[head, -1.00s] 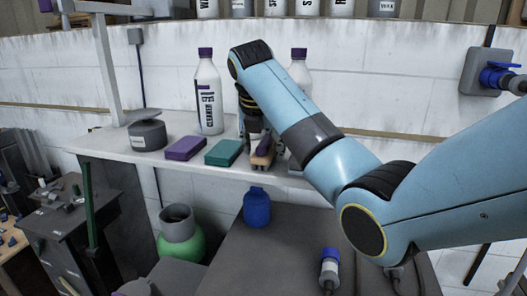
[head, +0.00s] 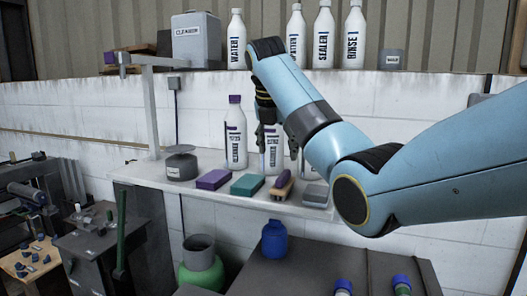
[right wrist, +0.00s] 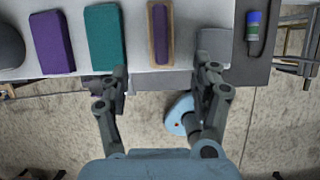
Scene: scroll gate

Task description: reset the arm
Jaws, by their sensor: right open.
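My right arm reaches in from the right in the head view, and its right gripper (head: 268,138) hangs above the white shelf (head: 150,172), in front of the bottles. In the right wrist view the fingers (right wrist: 163,82) are spread apart with nothing between them. The wooden brush-like block with a purple strip (head: 282,187) lies on the shelf below the gripper, apart from it; it also shows in the right wrist view (right wrist: 161,35). My left gripper is not in view.
A purple block (head: 212,180), a teal block (head: 247,185) and a grey block (head: 316,194) lie along the shelf. White bottles (head: 236,140) stand behind them. A dark round pot (head: 182,164) is at left. A blue jug (head: 275,240) stands below the shelf.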

